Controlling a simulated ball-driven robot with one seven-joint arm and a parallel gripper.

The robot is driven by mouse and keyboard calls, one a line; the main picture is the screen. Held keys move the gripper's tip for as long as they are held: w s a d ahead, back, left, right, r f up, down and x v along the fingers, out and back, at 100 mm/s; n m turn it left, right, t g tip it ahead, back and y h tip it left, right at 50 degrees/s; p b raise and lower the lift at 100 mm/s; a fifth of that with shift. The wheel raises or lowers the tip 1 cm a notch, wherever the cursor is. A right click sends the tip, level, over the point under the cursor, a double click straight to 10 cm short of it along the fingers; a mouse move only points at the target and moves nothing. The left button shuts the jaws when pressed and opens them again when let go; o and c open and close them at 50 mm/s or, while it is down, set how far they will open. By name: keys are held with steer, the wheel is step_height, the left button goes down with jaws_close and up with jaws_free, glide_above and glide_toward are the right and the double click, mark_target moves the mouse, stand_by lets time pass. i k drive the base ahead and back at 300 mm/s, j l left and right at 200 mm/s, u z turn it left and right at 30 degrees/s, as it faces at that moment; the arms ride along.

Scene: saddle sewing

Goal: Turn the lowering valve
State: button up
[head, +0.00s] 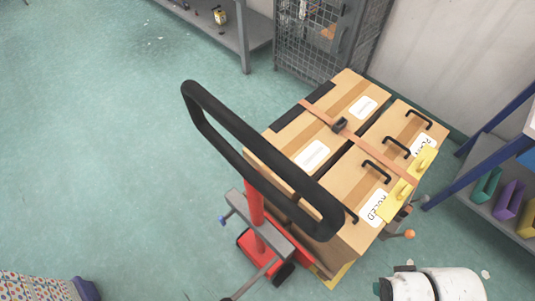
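A red pallet-lift truck (255,207) with a large black loop handle (262,145) stands in the middle of the head view. No part is clearly identifiable as the lowering valve. A small lever with a blue knob (222,221) sticks out at the left of the grey bracket below the handle. A lever with an orange knob (410,234) shows at the right side of the load. White rounded arm parts, which look like mine, show at the bottom right. My gripper is not in view, so its state and hold are hidden.
Cardboard boxes (335,128) bound with an orange strap (362,145) sit on the truck. A wire cage (305,45) and grey bench (240,40) stand behind. A blue-framed shelf (470,165) is at the right. The green floor at left is mostly clear.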

mark_target(222, 220)
steer(key=u, duration=0.85)
